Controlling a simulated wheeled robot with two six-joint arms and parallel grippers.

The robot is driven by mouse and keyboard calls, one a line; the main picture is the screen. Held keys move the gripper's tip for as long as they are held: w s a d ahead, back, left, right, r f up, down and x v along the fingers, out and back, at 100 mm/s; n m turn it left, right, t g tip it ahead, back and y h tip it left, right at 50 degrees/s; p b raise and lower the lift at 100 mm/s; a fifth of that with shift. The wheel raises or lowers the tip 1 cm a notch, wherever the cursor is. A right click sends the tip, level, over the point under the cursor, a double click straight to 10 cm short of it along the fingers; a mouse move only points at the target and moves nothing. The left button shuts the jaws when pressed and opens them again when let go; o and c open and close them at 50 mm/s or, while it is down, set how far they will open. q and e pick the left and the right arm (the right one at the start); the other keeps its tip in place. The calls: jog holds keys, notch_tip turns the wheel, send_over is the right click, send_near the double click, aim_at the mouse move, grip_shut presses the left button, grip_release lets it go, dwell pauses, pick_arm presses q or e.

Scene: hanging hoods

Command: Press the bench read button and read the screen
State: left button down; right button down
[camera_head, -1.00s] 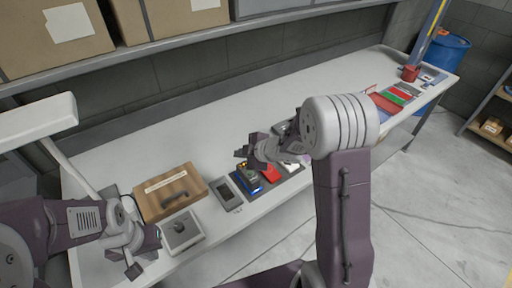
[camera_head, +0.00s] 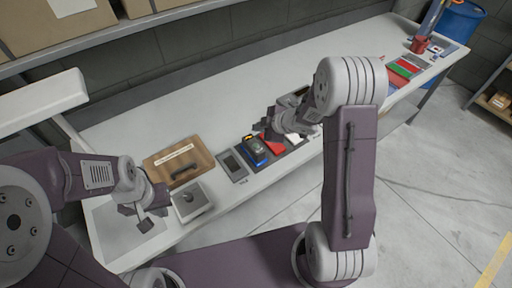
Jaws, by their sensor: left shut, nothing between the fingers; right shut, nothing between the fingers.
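A light grey box with a round knob-like button (camera_head: 189,198) on top sits at the bench's front edge. My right gripper (camera_head: 264,128) is shut and empty, above the bench near a red item (camera_head: 273,142).
A dark device with yellow and blue parts (camera_head: 254,151) lies right of the screen unit. Cardboard boxes (camera_head: 50,30) fill the shelf above.

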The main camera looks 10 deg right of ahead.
jog(key=b, duration=0.6)
send_over(258, 147)
notch_tip(258, 147, down, 7)
jog(key=shift+a+r, duration=0.1)
jog(key=shift+r, duration=0.05)
jog(key=shift+f, duration=0.35)
jog(key=shift+f, duration=0.1)
dwell(1.0)
jog(key=shift+f+b, duration=0.25)
jog(key=shift+b, duration=0.1)
jog(key=shift+s+f+b, duration=0.1)
jog(key=shift+f+b, duration=0.2)
jog(key=shift+f, duration=0.1)
dwell(0.4)
dwell(0.3)
jog(key=shift+r+p, duration=0.8)
jog(key=shift+p, duration=0.1)
